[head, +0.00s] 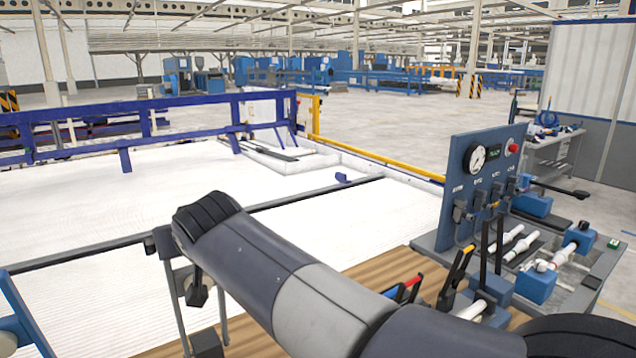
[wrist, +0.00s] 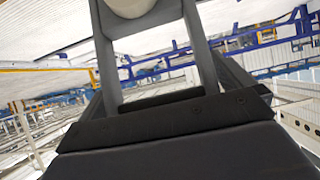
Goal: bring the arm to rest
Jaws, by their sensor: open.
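My arm (head: 305,300) crosses the lower part of the head view, from the bottom right up to a dark joint at left centre. A pale rounded thing (wrist: 130,6) shows between the bars at the top edge. I cannot tell what it is or whether it touches them.
A blue control panel (head: 482,185) with a gauge and levers stands right of my arm. White pipes (head: 390,215) fill a wide bed behind it. A blue railing (head: 190,108) and a yellow rail (head: 375,157) border the bed. Open floor (head: 400,120) lies beyond.

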